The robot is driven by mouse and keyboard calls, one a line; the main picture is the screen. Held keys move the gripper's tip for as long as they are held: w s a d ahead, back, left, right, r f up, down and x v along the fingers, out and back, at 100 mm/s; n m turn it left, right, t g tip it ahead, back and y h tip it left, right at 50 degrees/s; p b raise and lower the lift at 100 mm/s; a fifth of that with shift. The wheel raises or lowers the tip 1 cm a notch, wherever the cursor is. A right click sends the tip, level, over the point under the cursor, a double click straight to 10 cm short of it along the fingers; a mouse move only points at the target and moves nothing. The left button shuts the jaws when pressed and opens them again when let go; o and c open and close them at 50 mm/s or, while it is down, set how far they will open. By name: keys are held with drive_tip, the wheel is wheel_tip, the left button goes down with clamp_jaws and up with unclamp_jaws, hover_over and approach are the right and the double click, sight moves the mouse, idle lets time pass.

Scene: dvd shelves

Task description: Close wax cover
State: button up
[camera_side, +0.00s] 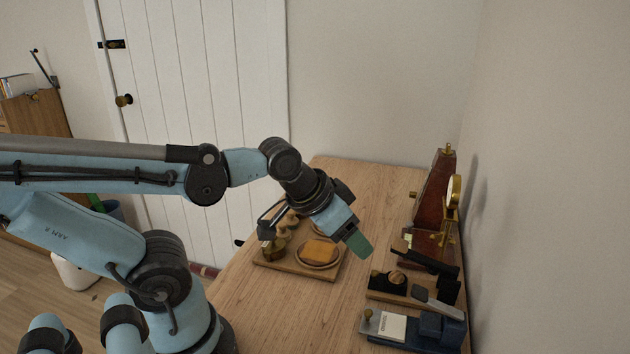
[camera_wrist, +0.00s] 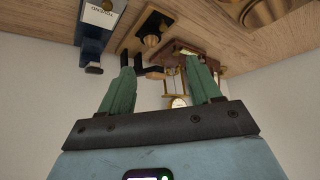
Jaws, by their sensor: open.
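An orange block (camera_side: 320,251), which looks like wax, lies in a shallow round dish (camera_side: 318,265) on a wooden tray (camera_side: 296,271). No separate cover can be told apart at this size. My gripper (camera_side: 359,244) hangs above the table, to the right of the orange block in the side view, with green fingers tilted down and to the right. In the wrist view my gripper (camera_wrist: 160,66) has its two green fingers spread apart, with nothing held between them. A round wooden piece (camera_wrist: 258,12) shows at the upper right there; I cannot tell if it is the dish.
Several small round-topped pieces stand on the tray's left side. A tall brown metronome-like case (camera_side: 433,195) stands at the back right. A wooden-based black tool (camera_side: 400,282) and a dark blue device with a white label (camera_side: 392,326) sit along the right edge, near the wall. The table's middle front is clear.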

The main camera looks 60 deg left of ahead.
drive_tip(key=shift+w+a+r, duration=0.1)
drive_tip(key=shift+w+a, duration=0.05)
drive_tip(key=shift+c, duration=1.1)
drive_tip(key=shift+m+g+y, duration=0.5)
drive_tip(key=shift+m+g, duration=0.4)
drive_tip(key=w+a+r, duration=0.1)
drive_tip(key=a, duration=0.1)
drive_tip(key=w+a+r, duration=0.3)
drive_tip(key=a, duration=0.1)
drive_tip(key=shift+w+r, duration=0.15)
drive_tip(key=shift+w, duration=0.05)
drive_tip(key=shift+c, duration=0.4)
drive_tip(key=w+a+r+m+g, duration=0.2)
drive_tip(key=w+a, duration=0.2)
drive_tip(key=a, duration=0.6)
drive_tip(key=a+f+m+g+h, duration=0.1)
drive_tip(key=a+f+m+g, duration=0.25)
drive_tip(key=a, duration=1.55)
drive_tip(key=shift+m, duration=0.35)
drive_tip(key=f, duration=0.7)
drive_tip(key=s+f, duration=0.1)
drive_tip(key=f, duration=0.3)
drive_tip(key=shift+f, duration=0.35)
clamp_jaws()
